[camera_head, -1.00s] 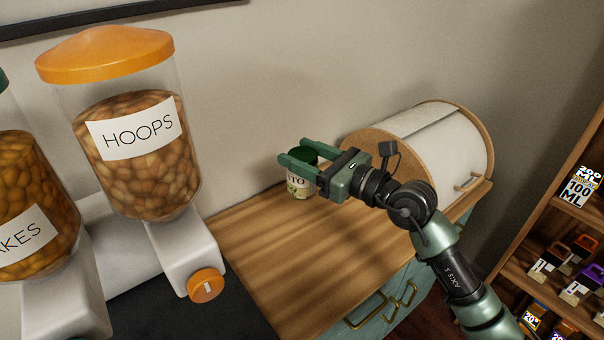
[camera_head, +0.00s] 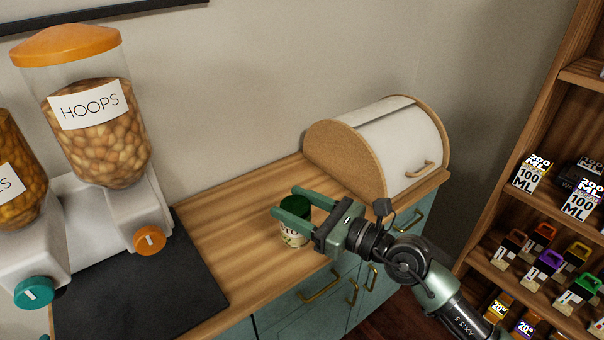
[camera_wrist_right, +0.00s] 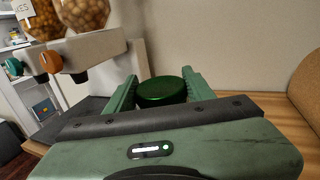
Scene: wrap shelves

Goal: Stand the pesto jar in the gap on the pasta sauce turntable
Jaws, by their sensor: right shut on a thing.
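The pesto jar (camera_head: 295,238) has a dark green lid and a pale label. It appears upright over the front part of the wooden counter; I cannot tell whether its base touches the wood. My right gripper (camera_head: 286,202) is shut on it, one finger on each side near the lid. In the right wrist view the green lid (camera_wrist_right: 162,91) sits between the two green fingers (camera_wrist_right: 158,88). My left gripper is not in view. No turntable shows in these frames.
A bread bin (camera_head: 345,150) stands at the back right of the counter (camera_head: 225,240). Drawers (camera_head: 320,300) lie below the front edge.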

